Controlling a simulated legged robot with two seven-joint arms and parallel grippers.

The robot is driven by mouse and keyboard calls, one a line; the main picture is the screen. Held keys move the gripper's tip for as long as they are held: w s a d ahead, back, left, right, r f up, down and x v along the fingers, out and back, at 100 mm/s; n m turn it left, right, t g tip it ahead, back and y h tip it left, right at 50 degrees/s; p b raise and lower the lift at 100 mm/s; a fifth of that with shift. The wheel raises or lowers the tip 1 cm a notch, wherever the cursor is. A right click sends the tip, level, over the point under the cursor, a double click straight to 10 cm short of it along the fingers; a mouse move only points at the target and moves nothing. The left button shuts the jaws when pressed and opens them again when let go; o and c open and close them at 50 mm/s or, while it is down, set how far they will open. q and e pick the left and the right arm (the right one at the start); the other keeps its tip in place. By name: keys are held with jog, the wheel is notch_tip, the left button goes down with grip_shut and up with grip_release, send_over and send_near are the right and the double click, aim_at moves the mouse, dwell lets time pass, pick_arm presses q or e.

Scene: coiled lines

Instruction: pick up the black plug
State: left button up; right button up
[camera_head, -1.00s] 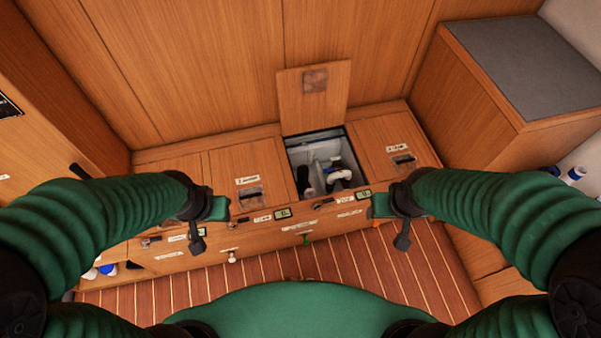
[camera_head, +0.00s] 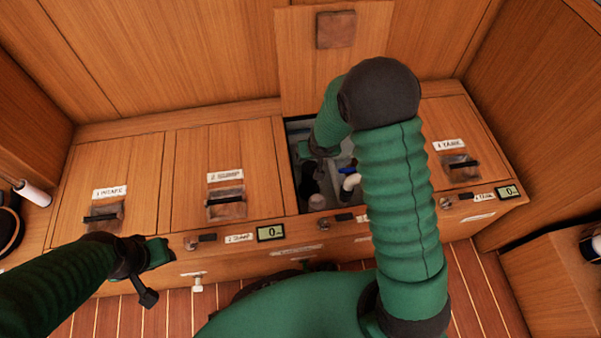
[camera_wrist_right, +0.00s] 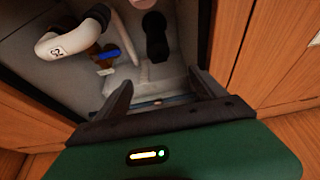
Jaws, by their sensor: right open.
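The black plug (camera_wrist_right: 155,36) stands in the open locker, with a dark rounded head and a narrower lower part. In the head view a dark shape in the locker (camera_head: 309,184) seems to be the plug, partly hidden by my right arm. My right gripper (camera_wrist_right: 160,84) is open and empty, reaching down into the locker. The plug lies beyond its fingertips, roughly between their lines, and apart from them. My left gripper (camera_head: 150,272) is in front of the bench at the left, away from the plug; its jaw opening cannot be made out.
The locker holds a white pipe elbow (camera_wrist_right: 66,40) and a blue-handled valve (camera_wrist_right: 107,55) beside the plug. Its raised lid (camera_head: 335,70) leans at the back. Closed lids (camera_head: 210,160) lie on either side. The locker's wooden edge (camera_wrist_right: 232,45) is close to my right gripper.

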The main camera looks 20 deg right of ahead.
jog(key=b+x, duration=0.7)
jog(key=x, duration=0.8)
jog(key=shift+w+d+f, duration=0.1)
jog(key=shift+f, duration=0.15)
jog(key=shift+r, duration=0.1)
jog(key=c, duration=1.6)
